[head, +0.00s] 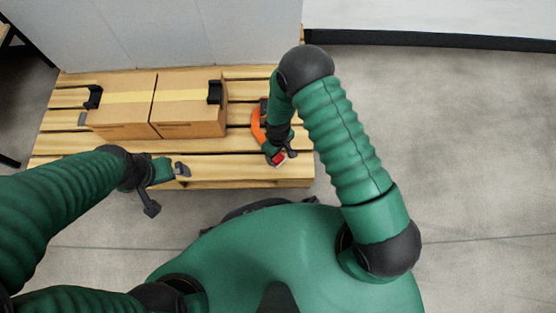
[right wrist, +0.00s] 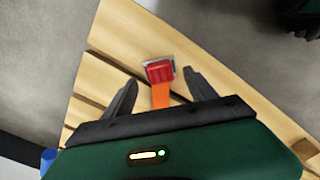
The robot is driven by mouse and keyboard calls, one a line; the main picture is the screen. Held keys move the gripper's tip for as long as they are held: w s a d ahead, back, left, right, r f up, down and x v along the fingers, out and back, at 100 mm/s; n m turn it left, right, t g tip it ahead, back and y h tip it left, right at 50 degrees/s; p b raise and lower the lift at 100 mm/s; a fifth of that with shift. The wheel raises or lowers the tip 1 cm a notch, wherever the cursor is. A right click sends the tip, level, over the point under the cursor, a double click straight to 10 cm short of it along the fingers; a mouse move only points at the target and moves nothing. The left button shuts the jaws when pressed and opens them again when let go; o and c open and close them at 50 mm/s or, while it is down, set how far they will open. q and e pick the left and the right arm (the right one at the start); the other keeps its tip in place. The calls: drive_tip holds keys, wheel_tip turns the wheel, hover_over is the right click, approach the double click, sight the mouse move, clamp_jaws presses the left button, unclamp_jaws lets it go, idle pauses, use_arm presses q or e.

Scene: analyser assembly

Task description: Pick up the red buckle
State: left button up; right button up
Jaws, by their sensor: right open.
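The red buckle (head: 279,159) lies near the front right part of the wooden pallet, at the end of an orange strap (head: 258,126). In the right wrist view the red buckle (right wrist: 160,71) has a grey metal edge, and the orange strap (right wrist: 161,95) runs from it back between my fingers. My right gripper (right wrist: 160,82) is open, with a finger on each side of the strap and the buckle just ahead of the fingertips. In the head view my right gripper (head: 280,152) is over the buckle and partly hides it. My left gripper (head: 168,188) hangs in front of the pallet, apart from the buckle; its jaw opening is unclear.
The wooden pallet (head: 230,171) carries two cardboard boxes (head: 187,117) side by side, with black corner pieces (head: 215,92) on them. A grey wall panel (head: 160,35) stands behind. Open grey floor (head: 470,150) lies to the right.

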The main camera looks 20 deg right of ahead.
wheel_tip(320, 180, down, 5)
drive_tip(key=b, duration=0.3)
drive_tip(key=shift+w, duration=0.1)
drive_tip(key=shift+r, duration=0.25)
drive_tip(key=shift+c, duration=0.6)
drive_tip(key=c, duration=1.2)
